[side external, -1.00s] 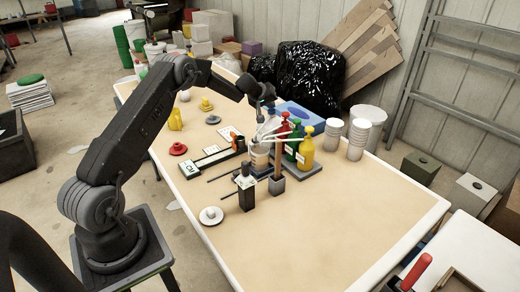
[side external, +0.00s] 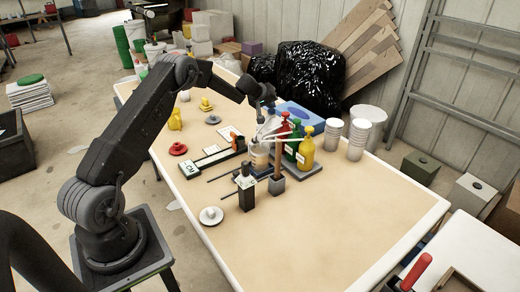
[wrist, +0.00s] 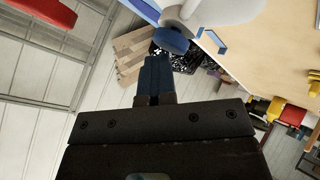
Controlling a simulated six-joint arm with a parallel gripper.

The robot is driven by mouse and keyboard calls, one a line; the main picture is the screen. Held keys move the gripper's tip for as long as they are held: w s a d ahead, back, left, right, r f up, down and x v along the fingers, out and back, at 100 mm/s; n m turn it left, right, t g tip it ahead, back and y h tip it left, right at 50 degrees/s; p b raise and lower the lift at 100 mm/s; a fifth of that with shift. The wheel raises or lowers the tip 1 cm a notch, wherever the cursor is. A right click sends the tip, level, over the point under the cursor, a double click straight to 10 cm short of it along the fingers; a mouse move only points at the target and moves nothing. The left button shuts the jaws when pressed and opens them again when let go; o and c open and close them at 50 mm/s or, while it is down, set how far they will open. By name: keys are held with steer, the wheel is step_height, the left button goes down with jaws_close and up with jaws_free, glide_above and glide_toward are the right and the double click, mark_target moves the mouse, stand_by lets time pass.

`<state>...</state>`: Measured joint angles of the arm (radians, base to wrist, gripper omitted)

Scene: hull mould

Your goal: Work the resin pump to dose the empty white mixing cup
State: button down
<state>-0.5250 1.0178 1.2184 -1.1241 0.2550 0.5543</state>
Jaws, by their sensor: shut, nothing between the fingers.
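My gripper (side external: 268,116) is shut and empty, pointing down over the row of pump bottles. Its closed dark fingers also show in the wrist view (wrist: 156,75). White pump spouts reach left from the bottles. The white mixing cup (side external: 258,159) stands at the tray's left, beneath the spouts; its contents cannot be told. In the wrist view a round dark-blue part (wrist: 171,39) lies just beyond the fingertips. Whether they touch it is unclear.
A dark box with sticks (side external: 247,192) and a grey holder with a brown handle (side external: 277,184) stand before the cup. Stacked white cups (side external: 357,139) and a blue box (side external: 304,114) stand behind. The table's front right is clear.

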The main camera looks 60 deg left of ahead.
mark_target(270, 110)
steer(key=shift+s+d+f, duration=0.1)
steer(key=shift+s+f, duration=0.2)
steer(key=shift+f, duration=0.5)
steer(key=shift+w+r, duration=0.1)
steer(key=shift+r, duration=3.1)
steer(key=shift+r, duration=0.15)
steer(key=s+d+r+m+g+h, duration=0.1)
steer(key=s+d+r+m, duration=0.1)
steer(key=s+d+r, duration=0.5)
steer(key=s+d+r+m+h, duration=0.1)
steer(key=s+d+r+m, duration=0.15)
steer(key=d+r, duration=0.45)
steer(key=s+d+r+m+g+h, duration=0.1)
steer(key=s+d+r+m, duration=0.15)
steer(key=s+d, duration=0.6)
steer(key=s+d+f+m, duration=0.1)
steer(key=s+d, duration=0.3)
steer(key=s, duration=0.4)
steer(key=s+d+f+m+g, duration=0.1)
steer(key=s+d, duration=0.3)
steer(key=s, duration=0.4)
steer(key=s+d+f+m+y, duration=0.1)
steer(key=s+d, duration=0.3)
steer(key=s, duration=0.5)
steer(key=shift+m+g, duration=0.3)
steer(key=shift+m, duration=0.3)
